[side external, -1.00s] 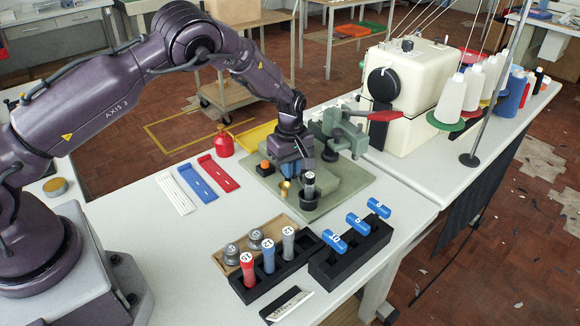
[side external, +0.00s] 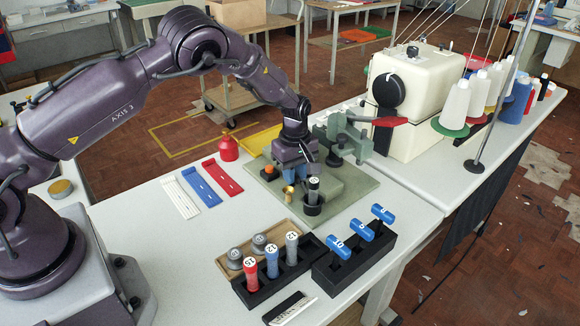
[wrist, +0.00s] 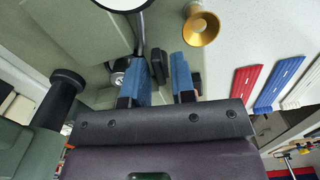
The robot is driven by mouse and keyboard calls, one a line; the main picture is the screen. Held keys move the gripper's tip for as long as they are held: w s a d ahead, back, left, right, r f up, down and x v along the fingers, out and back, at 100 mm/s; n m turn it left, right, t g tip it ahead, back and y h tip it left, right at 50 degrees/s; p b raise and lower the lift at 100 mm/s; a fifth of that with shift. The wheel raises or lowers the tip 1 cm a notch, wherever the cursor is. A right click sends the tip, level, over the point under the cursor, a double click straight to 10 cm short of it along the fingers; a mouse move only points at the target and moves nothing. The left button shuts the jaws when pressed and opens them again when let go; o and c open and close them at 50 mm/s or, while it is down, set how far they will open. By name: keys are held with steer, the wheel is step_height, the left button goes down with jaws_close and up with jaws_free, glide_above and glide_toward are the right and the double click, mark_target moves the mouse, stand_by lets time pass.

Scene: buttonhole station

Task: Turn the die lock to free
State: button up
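My gripper (side external: 300,166) points down over the green machine plate (side external: 352,188). In the wrist view, its two blue finger pads (wrist: 166,78) stand apart on either side of a small dark tab (wrist: 157,68), which may be the die lock. The tab sits close to the left pad, and a gap shows toward the right pad. A grey die (side external: 314,187) stands upright in a dark round holder (side external: 313,206) just right of my gripper. In the side view, my gripper hides the tab. I see no readable lock marking.
A brass cup (wrist: 200,27) stands close to my fingers, and a black-topped post (wrist: 68,85) is farther left in the wrist view. An orange knob (side external: 268,171) is on the plate's left. Racks of dies (side external: 275,279) and blue-handled tools (side external: 350,259) stand in front.

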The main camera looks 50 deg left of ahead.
steer(key=shift+w, duration=0.1)
steer(key=m, duration=0.4)
steer(key=shift+s, duration=0.25)
steer(key=m, duration=0.4)
steer(key=shift+s+a+m, duration=0.2)
steer(key=shift+a+m, duration=0.05)
steer(key=shift+m, duration=0.05)
steer(key=m, duration=0.4)
steer(key=shift+s+a, duration=0.1)
steer(key=shift+a, duration=0.1)
steer(key=m, duration=0.4)
steer(key=shift+a, duration=0.2)
step_height(320, 180, up, 12)
steer(key=s+d+r, duration=0.1)
steer(key=s+r, duration=0.5)
steer(key=s, duration=0.2)
steer(key=s+d+r+t, duration=0.1)
steer(key=s+d+r, duration=0.1)
steer(key=s+r, duration=0.4)
steer(key=shift+s+d+r+n, duration=0.3)
steer(key=shift+s, duration=1.5)
